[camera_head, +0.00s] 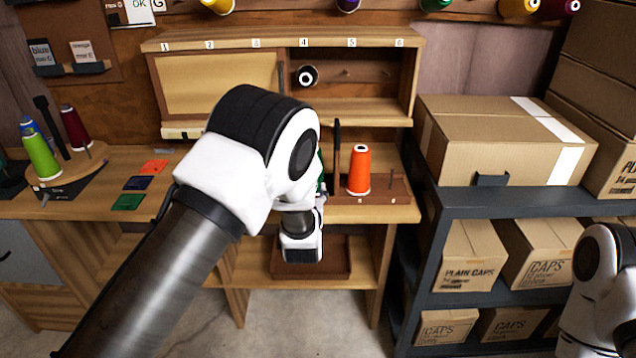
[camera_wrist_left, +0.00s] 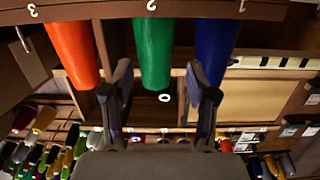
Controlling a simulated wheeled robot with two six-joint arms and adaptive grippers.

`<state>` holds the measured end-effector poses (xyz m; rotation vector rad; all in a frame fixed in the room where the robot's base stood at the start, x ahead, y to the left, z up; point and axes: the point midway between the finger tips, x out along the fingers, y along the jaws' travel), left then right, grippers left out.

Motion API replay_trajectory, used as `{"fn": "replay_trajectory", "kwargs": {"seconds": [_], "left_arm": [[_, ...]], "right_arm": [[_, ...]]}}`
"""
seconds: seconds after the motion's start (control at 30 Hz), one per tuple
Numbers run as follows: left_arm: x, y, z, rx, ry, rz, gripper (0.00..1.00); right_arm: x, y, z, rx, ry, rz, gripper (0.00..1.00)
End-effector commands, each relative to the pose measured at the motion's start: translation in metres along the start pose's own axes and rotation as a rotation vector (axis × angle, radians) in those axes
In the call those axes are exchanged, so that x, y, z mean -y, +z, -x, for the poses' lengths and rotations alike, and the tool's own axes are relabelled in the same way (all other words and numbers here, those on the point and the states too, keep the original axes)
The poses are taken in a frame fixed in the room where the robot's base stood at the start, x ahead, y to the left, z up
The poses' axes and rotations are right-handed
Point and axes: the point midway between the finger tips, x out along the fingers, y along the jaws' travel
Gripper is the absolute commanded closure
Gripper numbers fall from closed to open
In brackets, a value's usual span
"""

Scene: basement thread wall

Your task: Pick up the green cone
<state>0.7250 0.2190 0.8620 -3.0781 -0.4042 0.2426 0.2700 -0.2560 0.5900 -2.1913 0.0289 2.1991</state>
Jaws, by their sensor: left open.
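In the left wrist view the green cone (camera_wrist_left: 152,45) hangs in from the top edge, as that view is turned over. My left gripper (camera_wrist_left: 158,70) is open, with one finger on each side of the cone; I cannot tell whether either touches it. In the head view only a dark green sliver of the cone (camera_head: 320,178) shows beside my left arm, which hides the rest and most of the gripper. My right arm is at the lower right edge; its gripper is out of view.
An orange cone (camera_head: 358,172) stands upright close to the green one, and a blue cone (camera_wrist_left: 213,50) is on its other side. A lime cone (camera_head: 42,157) stands on a rack at the left. A numbered wooden cubby (camera_head: 410,85) rises behind. Cardboard boxes (camera_head: 505,140) fill the right shelf.

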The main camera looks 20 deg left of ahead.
Motion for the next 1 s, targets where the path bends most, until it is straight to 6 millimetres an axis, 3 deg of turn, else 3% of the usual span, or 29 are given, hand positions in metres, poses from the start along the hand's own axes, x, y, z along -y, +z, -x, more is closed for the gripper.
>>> {"fn": "replay_trajectory", "kwargs": {"seconds": [0.03, 0.1, 0.17, 0.6, 0.83, 1.0], "left_arm": [[-0.009, -0.025, -0.007, -0.076, -0.007, 0.020, 0.42], [-0.015, -0.049, -0.014, -0.137, -0.016, 0.039, 0.42], [-0.016, -0.058, -0.021, -0.156, -0.021, 0.047, 0.42], [-0.010, -0.069, -0.086, -0.152, -0.020, 0.045, 0.42], [-0.010, -0.068, -0.089, -0.150, -0.019, 0.042, 0.42], [-0.010, -0.068, -0.089, -0.149, -0.019, 0.042, 1.00]], "right_arm": [[0.000, 0.000, -0.007, 0.000, 0.000, 0.001, 0.23], [0.000, 0.000, -0.007, 0.000, 0.000, 0.001, 0.23], [0.000, 0.000, -0.006, 0.000, 0.000, 0.001, 0.23], [0.000, 0.000, 0.003, 0.000, 0.000, 0.000, 0.23], [0.000, 0.000, 0.003, 0.000, 0.000, 0.000, 0.23], [0.000, 0.000, 0.002, 0.000, 0.000, 0.000, 0.23]]}}
